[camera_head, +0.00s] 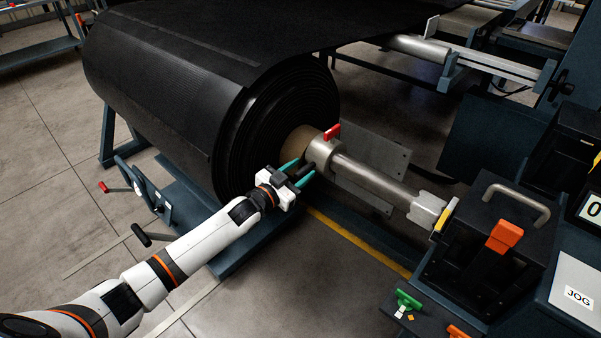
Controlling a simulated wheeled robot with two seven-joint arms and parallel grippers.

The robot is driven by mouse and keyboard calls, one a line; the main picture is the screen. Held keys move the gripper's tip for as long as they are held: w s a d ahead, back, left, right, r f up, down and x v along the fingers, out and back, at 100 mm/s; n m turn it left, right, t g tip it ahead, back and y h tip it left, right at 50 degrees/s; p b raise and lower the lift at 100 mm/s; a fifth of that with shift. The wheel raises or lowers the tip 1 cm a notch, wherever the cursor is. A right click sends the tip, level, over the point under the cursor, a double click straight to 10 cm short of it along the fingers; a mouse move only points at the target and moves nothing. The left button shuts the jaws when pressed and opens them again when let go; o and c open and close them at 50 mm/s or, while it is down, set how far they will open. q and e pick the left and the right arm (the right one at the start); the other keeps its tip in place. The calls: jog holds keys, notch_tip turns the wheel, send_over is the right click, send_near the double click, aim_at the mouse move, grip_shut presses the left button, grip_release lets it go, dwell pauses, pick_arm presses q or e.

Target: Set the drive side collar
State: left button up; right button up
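The drive side collar (319,152) is a metal ring on the shaft (375,180), close against the tan core (297,143) of the black belt roll (170,85). A red lever (332,132) stands up on top of the collar. My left gripper (299,172) is at the collar's near left side, below the core. Its teal-tipped fingers are spread apart, with a dark gap between them. Whether a fingertip touches the collar I cannot tell. My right gripper is not in view.
The shaft runs right into a metal coupling (427,208) at the dark drive housing (480,250), which has an orange lever (504,236). A green handle (408,299) sits at its foot. A yellow floor line (360,243) passes under the shaft. Open floor lies at front centre.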

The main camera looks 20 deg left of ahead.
pick_arm(q)
jog(key=shift+d, duration=0.1)
jog(key=shift+s, duration=0.25)
jog(key=v, duration=1.1)
jog(key=shift+s+a, duration=0.2)
jog(key=shift+s, duration=0.05)
